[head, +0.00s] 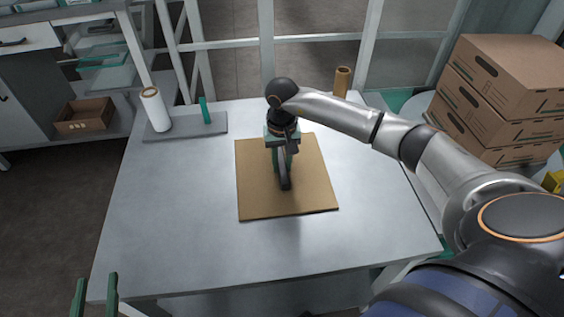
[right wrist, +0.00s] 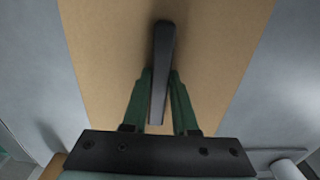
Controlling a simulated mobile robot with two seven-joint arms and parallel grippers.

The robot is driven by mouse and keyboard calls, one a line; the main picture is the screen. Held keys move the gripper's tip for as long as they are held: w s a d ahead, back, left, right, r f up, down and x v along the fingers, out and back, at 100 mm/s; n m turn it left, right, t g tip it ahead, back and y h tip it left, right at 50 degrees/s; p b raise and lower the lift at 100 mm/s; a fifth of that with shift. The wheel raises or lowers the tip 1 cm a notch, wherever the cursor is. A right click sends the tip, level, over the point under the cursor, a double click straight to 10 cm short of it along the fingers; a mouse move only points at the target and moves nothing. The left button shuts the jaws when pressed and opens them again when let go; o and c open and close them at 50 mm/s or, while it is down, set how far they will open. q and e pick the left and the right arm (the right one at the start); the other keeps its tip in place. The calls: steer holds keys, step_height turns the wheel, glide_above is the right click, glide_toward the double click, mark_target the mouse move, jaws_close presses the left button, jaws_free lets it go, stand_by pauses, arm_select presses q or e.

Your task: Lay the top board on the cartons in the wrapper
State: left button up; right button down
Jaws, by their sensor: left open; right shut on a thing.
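The top board (head: 254,193) is a flat brown sheet with a dark bar handle (head: 285,178) standing up at its middle. It lies on the grey table, or so close that I cannot see a gap. My right gripper (head: 283,160) is above the board, shut on the handle; the right wrist view shows its green fingers on both sides of the bar (right wrist: 163,45). The cartons (head: 515,100) stand stacked at the right on a pale round base (head: 418,105), probably the wrapper's. My left gripper (head: 95,287) is open and empty at the lower left, partly cut off.
The grey table (head: 180,235) is clear around the board. A tray (head: 185,128) at its back left holds a white roll (head: 155,110) and a green upright piece (head: 204,110). A brown roll (head: 342,82) stands at the back right. A metal frame (head: 267,50) rises behind.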

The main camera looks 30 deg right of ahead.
steer(key=c, duration=0.7)
jaws_free()
